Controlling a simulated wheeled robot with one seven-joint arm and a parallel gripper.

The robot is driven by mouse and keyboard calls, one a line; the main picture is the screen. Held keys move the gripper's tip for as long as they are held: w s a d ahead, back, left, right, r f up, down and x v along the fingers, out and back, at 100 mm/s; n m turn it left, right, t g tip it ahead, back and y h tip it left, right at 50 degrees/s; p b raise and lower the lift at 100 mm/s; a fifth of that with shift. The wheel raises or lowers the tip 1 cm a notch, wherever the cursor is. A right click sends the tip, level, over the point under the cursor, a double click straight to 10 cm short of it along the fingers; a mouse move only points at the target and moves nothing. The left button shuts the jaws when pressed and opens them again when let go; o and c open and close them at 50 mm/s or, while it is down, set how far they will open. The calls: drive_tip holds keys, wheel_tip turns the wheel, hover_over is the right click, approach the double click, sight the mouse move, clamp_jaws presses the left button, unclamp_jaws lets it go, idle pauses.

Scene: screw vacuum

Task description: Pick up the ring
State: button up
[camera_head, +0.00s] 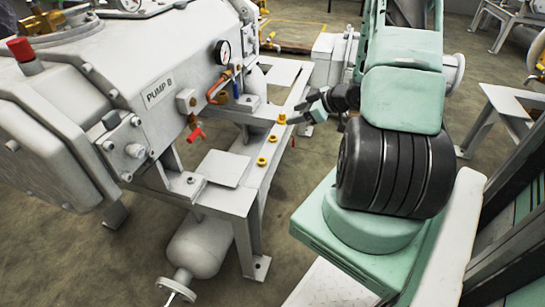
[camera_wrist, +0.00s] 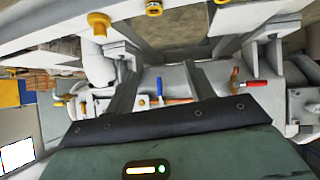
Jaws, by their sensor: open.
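Several small yellow ring-like pieces sit in a row on the narrow grey ledge of the pump stand in the head view: a near one (camera_head: 262,161), a middle one (camera_head: 273,138) and a far one (camera_head: 282,120). I cannot tell which is the ring meant. In the wrist view, a flanged yellow piece (camera_wrist: 99,24) and a round yellow ring with a dark hole (camera_wrist: 154,8) show at the top edge. My gripper (camera_head: 296,114) is open beside the far piece; contact is unclear. Its two grey fingers (camera_wrist: 161,70) are apart with no ring between them.
The white pump (camera_head: 150,110), labelled PUMP B, stands left of the ledge with a gauge (camera_head: 222,51), a red-handled valve (camera_head: 195,133) and pipes sticking out. A flat plate (camera_head: 222,168) lies beside the ledge. Open floor (camera_head: 310,165) lies to its right.

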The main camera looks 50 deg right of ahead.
drive_tip(key=s+d+f+m+t+b, duration=0.1)
drive_tip(key=s+d+f+t+b, duration=0.15)
drive_tip(key=s+f, duration=0.5)
drive_tip(key=b, duration=0.5)
approach(274, 137)
drive_tip(key=w+f, duration=0.1)
drive_tip(key=shift+y, duration=0.4)
drive_tip(key=shift+b+x, duration=1.75)
drive_tip(key=shift+x, duration=1.55)
drive_tip(key=shift+r, duration=0.2)
drive_tip(key=c, duration=1)
